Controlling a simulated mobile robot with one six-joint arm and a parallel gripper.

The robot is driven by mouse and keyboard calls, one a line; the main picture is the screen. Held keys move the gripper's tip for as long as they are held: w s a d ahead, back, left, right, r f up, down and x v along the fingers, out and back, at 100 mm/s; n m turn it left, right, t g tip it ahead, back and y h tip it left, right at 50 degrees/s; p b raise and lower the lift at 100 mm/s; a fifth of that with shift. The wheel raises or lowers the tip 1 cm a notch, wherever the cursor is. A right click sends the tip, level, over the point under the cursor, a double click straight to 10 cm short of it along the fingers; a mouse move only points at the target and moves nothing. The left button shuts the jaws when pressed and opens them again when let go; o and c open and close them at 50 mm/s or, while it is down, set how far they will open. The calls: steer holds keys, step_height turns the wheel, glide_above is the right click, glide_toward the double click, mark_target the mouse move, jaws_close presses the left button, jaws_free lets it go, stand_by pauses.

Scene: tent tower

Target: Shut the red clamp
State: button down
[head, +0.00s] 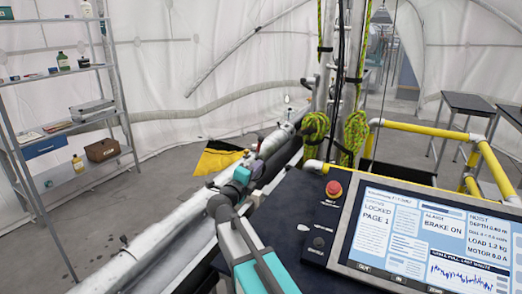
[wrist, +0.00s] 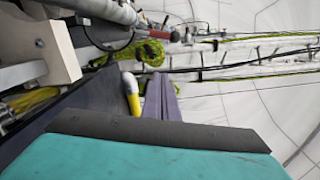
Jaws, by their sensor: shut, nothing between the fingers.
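My gripper (wrist: 160,82) shows in the wrist view as two grey-purple fingers lying together, with nothing between them. The teal and black body of the wrist fills the bottom of that view. In the head view my arm reaches up from the bottom centre, and its teal end part (head: 242,176) is beside the long grey pipe.
A dark console with a red button (head: 333,188) and a lit screen (head: 428,238) stands at right. Yellow rails (head: 430,130) and green-yellow rope coils (head: 355,130) stand behind it. A shelf (head: 85,125) is at left. Floor between shelf and pipe is mostly clear.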

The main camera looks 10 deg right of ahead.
steer(key=shift+w, duration=0.1)
steer(key=w+d+r+p, duration=0.1)
steer(key=w+p, duration=0.3)
steer(key=w, duration=0.7)
steer(key=shift+d, duration=0.9)
steer(key=shift+w, duration=0.1)
steer(key=shift+r, duration=0.1)
steer(key=shift+w+r+p, duration=0.1)
steer(key=shift+p, duration=0.25)
